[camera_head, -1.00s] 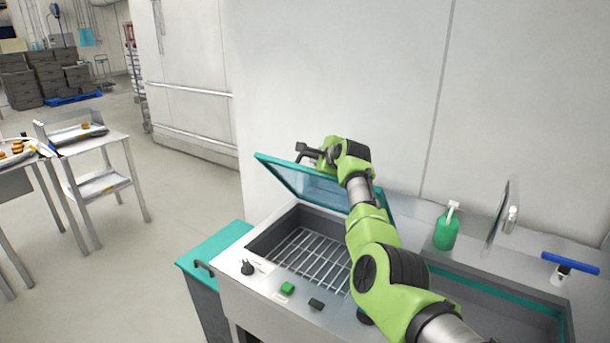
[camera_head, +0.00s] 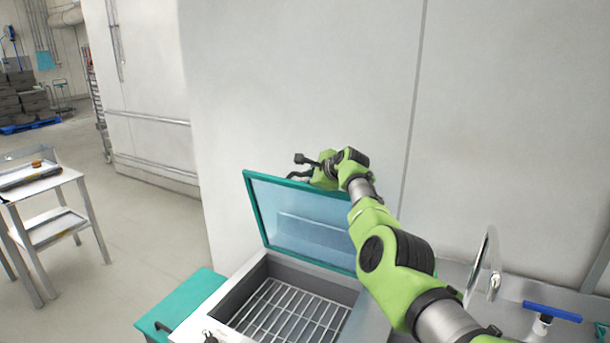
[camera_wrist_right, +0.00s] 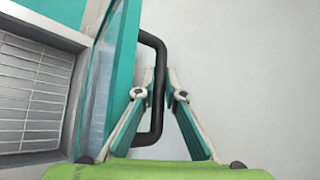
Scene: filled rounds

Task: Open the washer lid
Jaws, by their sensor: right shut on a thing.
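The washer lid (camera_head: 300,217) is a clear panel in a teal frame. It stands raised steeply at the back of the washer opening. The lid's edge also shows at the left of the right wrist view (camera_wrist_right: 122,75). My right gripper (camera_head: 303,177) is at the lid's top edge. In the right wrist view, its fingers (camera_wrist_right: 159,94) are on either side of the black lid handle (camera_wrist_right: 159,60), shut on it. My right arm hides the lid's right part. The washer basin (camera_head: 255,283) is open below, with a wire rack (camera_head: 290,315) inside. My left gripper is not in view.
A pale wall (camera_head: 310,80) stands close behind the lid. A teal-topped cabinet (camera_head: 185,300) is left of the washer. A metal table (camera_head: 45,190) stands farther left, with open floor between. A blue-handled item (camera_head: 552,312) is at the right.

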